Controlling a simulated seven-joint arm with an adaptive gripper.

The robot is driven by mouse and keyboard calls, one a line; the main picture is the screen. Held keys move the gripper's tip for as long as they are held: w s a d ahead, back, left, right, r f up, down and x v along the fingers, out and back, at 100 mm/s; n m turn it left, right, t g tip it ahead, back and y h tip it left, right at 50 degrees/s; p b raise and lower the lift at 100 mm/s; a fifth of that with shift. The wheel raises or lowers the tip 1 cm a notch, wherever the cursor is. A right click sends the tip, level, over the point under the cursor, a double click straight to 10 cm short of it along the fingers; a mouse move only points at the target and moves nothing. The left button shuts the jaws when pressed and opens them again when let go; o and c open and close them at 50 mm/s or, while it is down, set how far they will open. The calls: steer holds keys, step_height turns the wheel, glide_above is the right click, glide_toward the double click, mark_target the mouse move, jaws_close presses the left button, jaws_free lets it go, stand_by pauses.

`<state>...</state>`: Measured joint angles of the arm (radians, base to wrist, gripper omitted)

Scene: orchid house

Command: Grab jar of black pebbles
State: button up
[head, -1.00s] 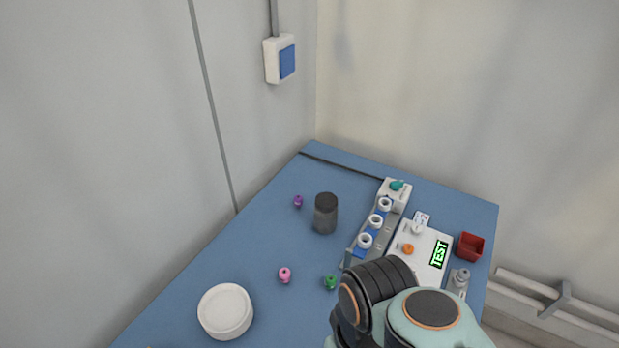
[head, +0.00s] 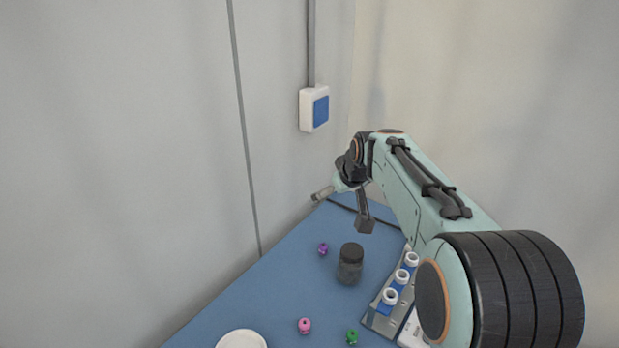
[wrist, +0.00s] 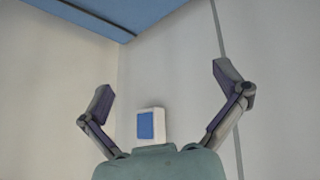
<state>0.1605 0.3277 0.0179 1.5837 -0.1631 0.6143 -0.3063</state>
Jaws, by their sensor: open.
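The jar of black pebbles (head: 350,266) is a dark grey, see-through cylinder with a black lid, standing upright on the blue table. It is not in the wrist view. My gripper (head: 343,211) is open and empty, above the table's far corner and higher in the picture than the jar, apart from it. In the wrist view my gripper (wrist: 166,84) has its two fingers spread wide, with only wall and a box behind them.
A rack with white rings (head: 402,276) stands right of the jar. Small purple (head: 323,249), pink (head: 304,326) and green (head: 352,338) pieces and a white round dish (head: 241,340) lie around it. A wall box (head: 314,109) hangs behind.

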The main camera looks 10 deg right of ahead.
steer(key=g, duration=0.1)
glide_above(353, 251)
steer(key=s+a, duration=0.1)
steer(key=a, duration=0.1)
step_height(353, 251, down, 10)
steer(key=shift+m+g, duration=0.8)
steer(key=shift+g, duration=0.1)
steer(key=f, duration=0.2)
steer(key=d+f, duration=0.1)
steer(key=f, duration=0.2)
steer(key=s+d+f, duration=0.1)
steer(key=f, duration=0.1)
steer(key=shift+s+f, duration=0.1)
steer(key=shift+f, duration=0.3)
steer(key=x, duration=0.6)
steer(key=shift+d+f, duration=0.1)
steer(key=c, duration=1.4)
